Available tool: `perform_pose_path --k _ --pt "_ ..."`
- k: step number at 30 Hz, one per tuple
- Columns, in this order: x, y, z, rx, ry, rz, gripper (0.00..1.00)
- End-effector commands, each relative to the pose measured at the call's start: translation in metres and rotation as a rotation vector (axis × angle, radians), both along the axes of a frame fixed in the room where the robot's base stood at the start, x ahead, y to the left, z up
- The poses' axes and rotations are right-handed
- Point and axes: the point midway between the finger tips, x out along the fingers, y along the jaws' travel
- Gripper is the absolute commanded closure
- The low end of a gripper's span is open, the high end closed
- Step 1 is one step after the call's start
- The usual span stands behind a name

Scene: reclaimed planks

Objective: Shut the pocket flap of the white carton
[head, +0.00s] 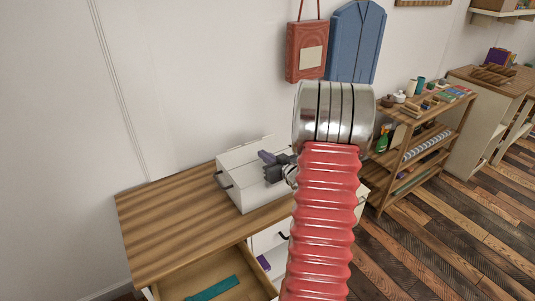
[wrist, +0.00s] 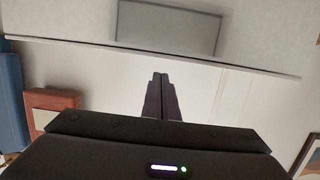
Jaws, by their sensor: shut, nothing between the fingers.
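The white carton (head: 238,190) stands on the wooden tabletop in the head view, with a dark handle on its left side. A thin white edge rises at its back; I cannot tell from here whether it is the pocket flap. My gripper (head: 266,158) is shut and empty at the upper right part of the carton; I cannot tell if it touches. In the wrist view, my shut fingers (wrist: 161,80) point toward a pale panel (wrist: 75,25) with a grey rectangle (wrist: 168,28) on it. My arm hides the carton's right side in the head view.
The wooden table (head: 150,220) has free room left of the carton. An open drawer (head: 180,284) below holds a teal item (head: 213,288). A red bag (head: 306,50) and a blue garment-shaped item (head: 356,40) hang on the wall. A shelf rack (head: 420,145) stands at right.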

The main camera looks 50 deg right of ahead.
Motion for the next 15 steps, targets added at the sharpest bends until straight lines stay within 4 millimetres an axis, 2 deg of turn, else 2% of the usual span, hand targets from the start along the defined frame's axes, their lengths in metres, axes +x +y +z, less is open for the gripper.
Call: perform_pose_path --k 6,15 --pt "0.001 0.0 -0.015 0.0 -0.001 0.0 1.0" --pt "0.001 0.0 -0.017 0.0 -0.002 0.0 1.0"
